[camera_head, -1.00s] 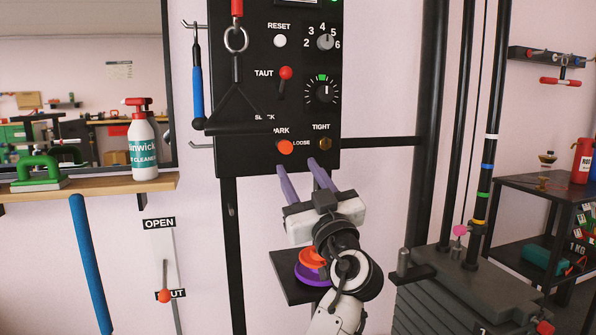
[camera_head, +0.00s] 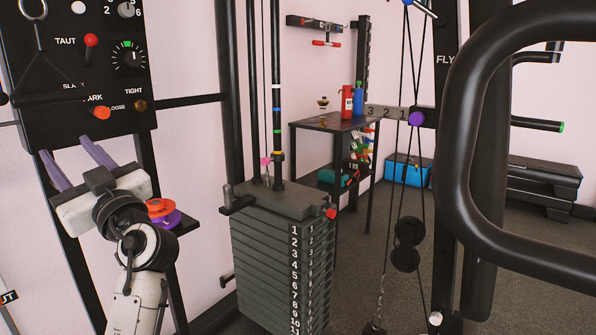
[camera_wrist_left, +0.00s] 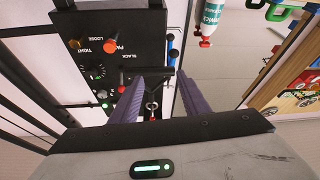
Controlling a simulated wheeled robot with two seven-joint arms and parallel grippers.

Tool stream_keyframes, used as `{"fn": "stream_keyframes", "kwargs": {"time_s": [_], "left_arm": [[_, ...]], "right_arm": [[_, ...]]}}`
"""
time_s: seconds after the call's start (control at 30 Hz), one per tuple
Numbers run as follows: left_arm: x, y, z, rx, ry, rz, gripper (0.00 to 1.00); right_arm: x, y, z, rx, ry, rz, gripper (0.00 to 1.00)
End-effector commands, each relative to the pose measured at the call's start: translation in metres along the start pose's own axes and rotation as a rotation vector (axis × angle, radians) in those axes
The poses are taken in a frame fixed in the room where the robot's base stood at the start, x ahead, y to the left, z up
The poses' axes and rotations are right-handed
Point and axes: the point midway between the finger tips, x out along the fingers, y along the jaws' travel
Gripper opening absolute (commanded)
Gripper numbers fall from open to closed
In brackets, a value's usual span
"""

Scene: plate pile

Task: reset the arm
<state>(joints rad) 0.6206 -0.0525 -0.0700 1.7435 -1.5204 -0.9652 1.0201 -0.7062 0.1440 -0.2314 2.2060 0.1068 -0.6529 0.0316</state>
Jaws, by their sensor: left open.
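My left gripper (camera_head: 66,148) is in the lower left of the head view, its two purple fingers spread apart and empty. They point up at the lower edge of the black control panel (camera_head: 60,95), below the orange PARK knob (camera_head: 102,112). The left wrist view also shows the open fingers (camera_wrist_left: 157,80) with nothing between them that I can tell is held. The panel (camera_wrist_left: 110,20) shows there upside down, with the orange knob (camera_wrist_left: 137,45) and a hanging metal ring (camera_wrist_left: 152,108). My right gripper is not in view.
A numbered weight stack (camera_head: 275,260) stands right of my left arm. Orange and purple discs (camera_head: 160,210) sit on a small shelf beside the wrist. A thick black bar (camera_head: 455,150) fills the right foreground. A dark table (camera_head: 325,122) with bottles stands behind.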

Motion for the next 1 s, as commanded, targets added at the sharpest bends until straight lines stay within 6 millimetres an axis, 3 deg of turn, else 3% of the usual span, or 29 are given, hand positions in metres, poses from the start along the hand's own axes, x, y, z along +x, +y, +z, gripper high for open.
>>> {"fn": "stream_keyframes", "kwargs": {"time_s": [0.03, 0.37, 0.57, 0.67, 0.8, 0.9, 1.0], "left_arm": [[-0.006, 0.002, 0.017, 0.021, -0.029, 0.027, 0.42], [-0.051, 0.008, 0.106, 0.128, -0.205, 0.202, 0.42], [-0.106, 0.004, 0.179, 0.210, -0.361, 0.367, 0.42], [-0.154, -0.005, 0.226, 0.259, -0.476, 0.491, 0.42], [-0.242, -0.028, 0.284, 0.310, -0.655, 0.694, 0.42], [-0.309, -0.051, 0.310, 0.323, -0.780, 0.833, 0.42], [-0.368, -0.074, 0.322, 0.315, -0.888, 0.951, 0.42]], "right_arm": [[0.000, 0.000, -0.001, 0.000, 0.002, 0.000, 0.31], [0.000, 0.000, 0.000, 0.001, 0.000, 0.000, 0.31], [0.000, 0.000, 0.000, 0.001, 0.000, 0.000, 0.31], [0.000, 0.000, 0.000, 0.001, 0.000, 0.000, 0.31], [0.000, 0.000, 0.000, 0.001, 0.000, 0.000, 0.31], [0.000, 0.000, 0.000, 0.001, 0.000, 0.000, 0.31], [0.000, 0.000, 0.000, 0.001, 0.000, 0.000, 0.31]]}}
